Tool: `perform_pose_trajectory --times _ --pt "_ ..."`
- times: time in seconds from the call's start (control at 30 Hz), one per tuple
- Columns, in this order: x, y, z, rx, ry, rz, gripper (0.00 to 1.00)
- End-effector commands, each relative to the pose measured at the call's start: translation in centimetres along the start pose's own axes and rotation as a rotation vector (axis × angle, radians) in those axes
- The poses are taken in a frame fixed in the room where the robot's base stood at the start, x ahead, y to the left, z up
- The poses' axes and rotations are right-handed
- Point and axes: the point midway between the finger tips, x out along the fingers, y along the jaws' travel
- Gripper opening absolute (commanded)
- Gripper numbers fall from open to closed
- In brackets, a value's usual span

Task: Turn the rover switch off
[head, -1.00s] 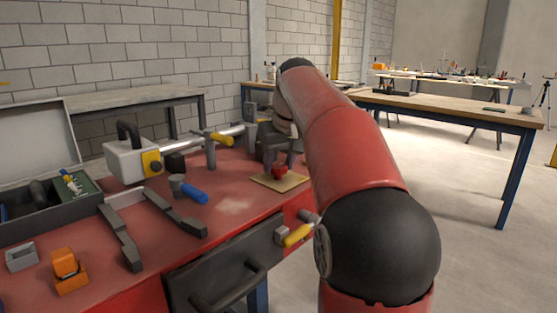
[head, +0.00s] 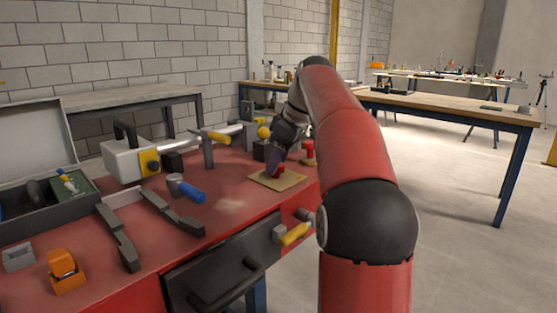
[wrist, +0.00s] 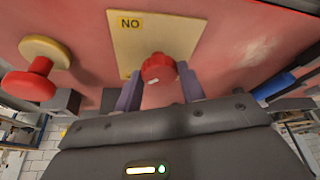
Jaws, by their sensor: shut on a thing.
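The rover switch shows as a red knob (wrist: 157,67) on a pale plate (wrist: 185,28), with a yellow label reading "NO" as seen in the wrist view. In the head view the plate (head: 291,183) lies at the right end of the red bench, with the knob (head: 280,170) on it. My gripper (wrist: 159,82) has its two purple-grey fingers on either side of the knob, shut on it. In the head view my gripper (head: 276,168) is tilted above the plate. The fingers hide part of the knob's sides.
A red mushroom button (head: 309,149) on a yellowish base stands just beyond the plate. A blue-handled tool (head: 192,192), a dark two-armed bracket (head: 128,240) and an orange block (head: 65,270) lie to the left. A yellow-handled valve (head: 294,235) sticks out from the bench front.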

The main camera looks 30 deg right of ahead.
Motion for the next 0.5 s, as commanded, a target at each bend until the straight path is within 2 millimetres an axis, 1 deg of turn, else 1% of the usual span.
perform_pose_trajectory --times 0.2,0.5 --pt "-0.03 0.07 -0.05 -0.038 0.001 -0.014 0.17" --pt "-0.03 0.06 -0.05 -0.044 0.001 -0.016 0.17"
